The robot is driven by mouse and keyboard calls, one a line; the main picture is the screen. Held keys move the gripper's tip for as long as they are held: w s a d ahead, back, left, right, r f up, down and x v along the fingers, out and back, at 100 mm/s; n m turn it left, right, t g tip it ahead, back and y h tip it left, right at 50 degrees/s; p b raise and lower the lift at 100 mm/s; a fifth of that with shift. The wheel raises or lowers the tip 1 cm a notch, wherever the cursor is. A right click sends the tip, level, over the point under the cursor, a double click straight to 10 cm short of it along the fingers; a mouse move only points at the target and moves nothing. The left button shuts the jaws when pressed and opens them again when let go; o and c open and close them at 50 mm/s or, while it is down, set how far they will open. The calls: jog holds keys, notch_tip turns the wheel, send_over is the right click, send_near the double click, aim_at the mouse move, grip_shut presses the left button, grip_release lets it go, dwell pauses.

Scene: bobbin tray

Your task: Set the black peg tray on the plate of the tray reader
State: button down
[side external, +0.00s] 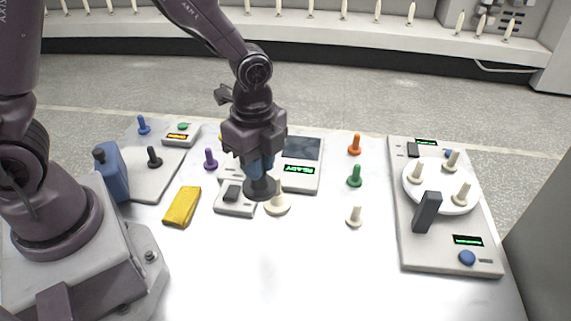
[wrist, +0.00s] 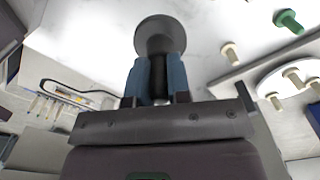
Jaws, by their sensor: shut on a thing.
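The black peg tray (side external: 262,189), a dark round disc with an upright peg, is held by my gripper (side external: 262,168). In the wrist view the disc (wrist: 160,33) lies beyond the blue fingers (wrist: 158,80), which are shut on its peg. In the side view the disc overlaps a white peg tray (side external: 278,206); I cannot tell if they touch. A grey unit with a dark screen and a green "READY" display (side external: 297,170), which looks like the tray reader, stands just behind and right of my gripper. My gripper and the held tray hide part of it, and I cannot make out its plate.
A small grey box with a black switch (side external: 234,193) is left of the held tray. A yellow block (side external: 183,207), blue block (side external: 112,172) and purple peg (side external: 210,159) are further left. Orange (side external: 355,145), green (side external: 355,176) and white (side external: 354,216) pegs stand right. A turntable machine (side external: 450,245) is far right. The front table is clear.

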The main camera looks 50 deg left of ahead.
jog(key=shift+s+a+r, duration=0.1)
jog(key=shift+s+r, duration=0.1)
jog(key=shift+s, duration=0.1)
jog(key=shift+w+a+f+n, duration=1.15)
jog(key=shift+w+a, duration=1.4)
jog(key=shift+w, duration=1.2)
jog(key=shift+w+a+f+n, duration=0.85)
jog(key=shift+w+a+f, duration=0.65)
jog(key=shift+w+a, duration=1.7)
jog(key=shift+w+a+f+n, duration=1.15)
jog(key=shift+w+a, duration=0.8)
jog(key=shift+w, duration=2.4)
jog(key=shift+f, duration=0.45)
jog(key=shift+f, duration=1.1)
